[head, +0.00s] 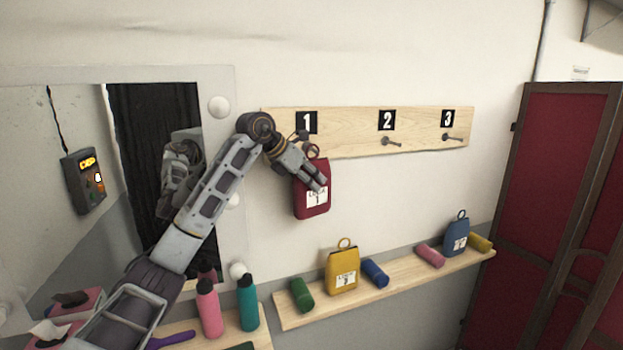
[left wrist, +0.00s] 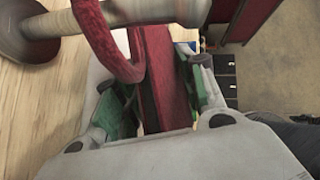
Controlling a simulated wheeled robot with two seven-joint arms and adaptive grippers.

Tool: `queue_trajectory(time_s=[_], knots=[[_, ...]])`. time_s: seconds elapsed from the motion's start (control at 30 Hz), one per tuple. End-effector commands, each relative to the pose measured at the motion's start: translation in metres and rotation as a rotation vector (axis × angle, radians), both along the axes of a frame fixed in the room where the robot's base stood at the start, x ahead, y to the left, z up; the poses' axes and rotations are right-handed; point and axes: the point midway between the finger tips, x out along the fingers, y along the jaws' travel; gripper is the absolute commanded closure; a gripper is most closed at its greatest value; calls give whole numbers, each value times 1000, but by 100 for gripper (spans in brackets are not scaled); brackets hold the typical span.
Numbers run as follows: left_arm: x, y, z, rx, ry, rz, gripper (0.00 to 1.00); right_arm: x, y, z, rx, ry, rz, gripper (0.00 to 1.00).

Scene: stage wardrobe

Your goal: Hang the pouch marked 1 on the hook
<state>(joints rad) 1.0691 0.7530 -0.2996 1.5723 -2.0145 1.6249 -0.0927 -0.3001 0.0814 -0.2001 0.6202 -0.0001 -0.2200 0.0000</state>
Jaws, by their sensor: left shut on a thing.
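The red pouch marked 1 (head: 312,205) hangs upright in front of the wall, just below the number 1 label on the wooden hook board (head: 345,132). My left gripper (head: 318,183) is shut on the pouch's upper part; its green pads flank the red body (left wrist: 163,85) in the left wrist view. The metal hook (left wrist: 130,12) shows there with its round base on the board. The pouch's red loop (left wrist: 103,42) crosses in front of the hook's peg on one side and seems to pass behind it on the other, so it appears around the peg. My right gripper is not in view.
Hooks 2 (head: 388,141) and 3 (head: 450,137) are empty. The shelf below (head: 405,278) holds a yellow pouch (head: 342,270), a blue pouch (head: 457,236) and several rolls. Bottles (head: 248,302) stand at lower left. A mirror is behind my arm; a red wardrobe (head: 560,180) stands right.

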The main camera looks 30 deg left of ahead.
Motion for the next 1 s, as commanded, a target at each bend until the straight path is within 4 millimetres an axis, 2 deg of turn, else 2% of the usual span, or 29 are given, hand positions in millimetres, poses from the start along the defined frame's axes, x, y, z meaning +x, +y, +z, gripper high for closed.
queue_trajectory(time_s=[0.9, 0.93, 1.0], knots=[[3, 3, -3, -1, -2, 0, 88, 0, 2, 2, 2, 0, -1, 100], [3, 3, -3, -1, -2, 0, 56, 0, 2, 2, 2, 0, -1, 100], [3, 3, -3, -1, -2, 0, 47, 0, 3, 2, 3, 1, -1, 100]])
